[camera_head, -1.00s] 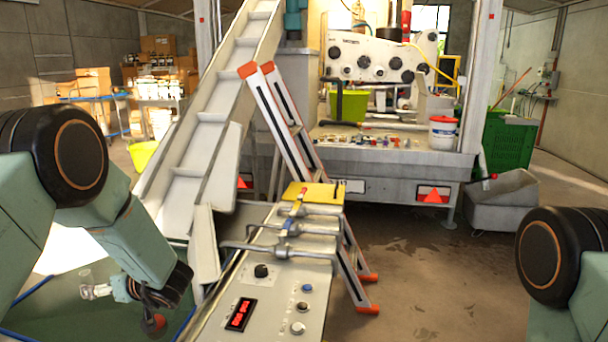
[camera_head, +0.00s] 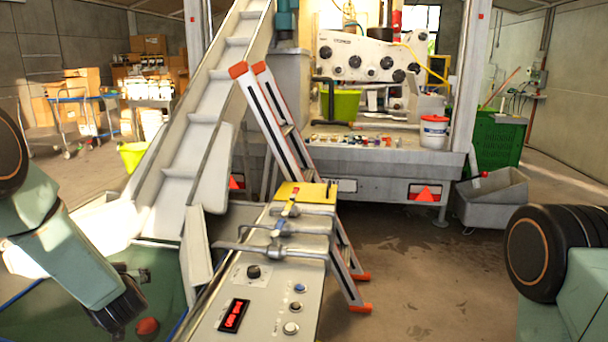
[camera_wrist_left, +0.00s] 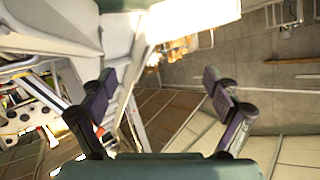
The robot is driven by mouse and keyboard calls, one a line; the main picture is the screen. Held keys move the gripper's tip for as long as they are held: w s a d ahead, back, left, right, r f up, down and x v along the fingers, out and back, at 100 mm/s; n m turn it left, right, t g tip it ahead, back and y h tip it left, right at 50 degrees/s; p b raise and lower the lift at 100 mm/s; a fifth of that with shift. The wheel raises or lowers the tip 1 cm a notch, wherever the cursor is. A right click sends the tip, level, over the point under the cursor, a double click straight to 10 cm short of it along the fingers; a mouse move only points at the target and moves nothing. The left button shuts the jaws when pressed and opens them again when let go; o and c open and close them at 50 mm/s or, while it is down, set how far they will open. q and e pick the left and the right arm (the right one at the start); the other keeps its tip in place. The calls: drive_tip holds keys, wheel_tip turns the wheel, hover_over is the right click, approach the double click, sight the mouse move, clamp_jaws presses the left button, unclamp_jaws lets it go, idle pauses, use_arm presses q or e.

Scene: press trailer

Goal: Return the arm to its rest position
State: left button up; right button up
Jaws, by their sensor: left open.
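My left arm (camera_head: 65,250) comes in from the left edge in the head view and angles down toward the bottom. Its dark wrist end (camera_head: 120,305) is low at the left, beside the grey control panel. The fingers are not clear there. In the left wrist view my left gripper (camera_wrist_left: 160,103) has its two dark fingers spread wide apart, with nothing between them. A joint of my right arm (camera_head: 545,255) shows at the right edge. My right gripper is out of view.
The control panel (camera_head: 262,312) with levers and a red display stands in front. A conveyor (camera_head: 190,150) rises behind it. A ladder with orange ends (camera_head: 275,118) leans by the trailer. A small red round thing (camera_head: 148,326) is near the left wrist.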

use_arm(q)
drive_tip(key=s+d+f+m+t+h, duration=0.1)
drive_tip(key=d+m+t+h, duration=0.2)
drive_tip(key=d+m+h, duration=0.2)
drive_tip(key=shift+d+m+h, duration=0.4)
drive_tip(key=shift+d+h, duration=0.3)
drive_tip(key=shift+d, duration=0.5)
drive_tip(key=shift+f, duration=0.1)
